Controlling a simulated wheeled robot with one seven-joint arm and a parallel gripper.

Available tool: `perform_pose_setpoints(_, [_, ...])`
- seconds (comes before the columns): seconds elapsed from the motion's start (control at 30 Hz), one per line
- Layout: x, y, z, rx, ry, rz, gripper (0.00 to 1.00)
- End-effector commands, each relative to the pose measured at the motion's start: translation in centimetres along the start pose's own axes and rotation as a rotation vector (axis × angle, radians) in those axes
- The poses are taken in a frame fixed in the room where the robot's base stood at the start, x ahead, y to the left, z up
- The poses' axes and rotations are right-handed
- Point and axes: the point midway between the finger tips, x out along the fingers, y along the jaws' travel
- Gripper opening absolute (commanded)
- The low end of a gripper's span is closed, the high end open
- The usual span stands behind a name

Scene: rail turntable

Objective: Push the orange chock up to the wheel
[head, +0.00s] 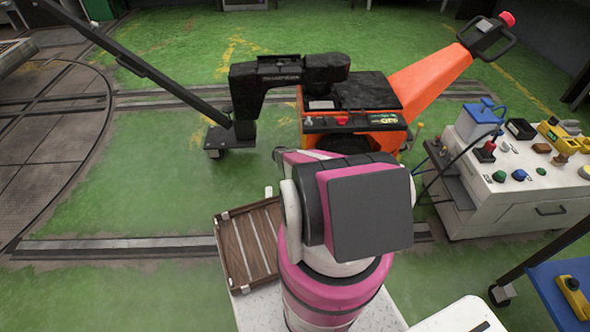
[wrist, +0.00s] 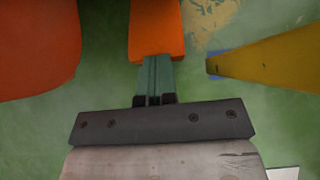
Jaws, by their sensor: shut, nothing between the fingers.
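In the wrist view an orange block (wrist: 157,28), which looks like the chock, lies at the top centre. My gripper (wrist: 155,60) is shut and empty, with its fingertips at the block's near edge. I cannot tell whether they touch it. In the head view my arm hides the gripper and the chock. A dark wheel shape (head: 345,143) shows partly under the front of the orange machine (head: 430,82), just beyond my arm. I cannot make out the wheel in the wrist view.
In the wrist view a large rounded orange part (wrist: 38,50) is at the left and a yellow bar (wrist: 270,58) at the right. A white workbench (head: 530,170) with tools stands right of the machine. Rails (head: 120,245) cross the green floor. A brown slatted crate (head: 235,255) is near my arm.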

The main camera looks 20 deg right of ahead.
Motion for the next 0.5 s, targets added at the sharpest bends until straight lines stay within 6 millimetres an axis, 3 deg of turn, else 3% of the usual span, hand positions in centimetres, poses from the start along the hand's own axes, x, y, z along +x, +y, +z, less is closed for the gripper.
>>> perform_pose_setpoints(0.5, [-0.48,-0.07,-0.58,-0.001,0.001,0.001,0.0])
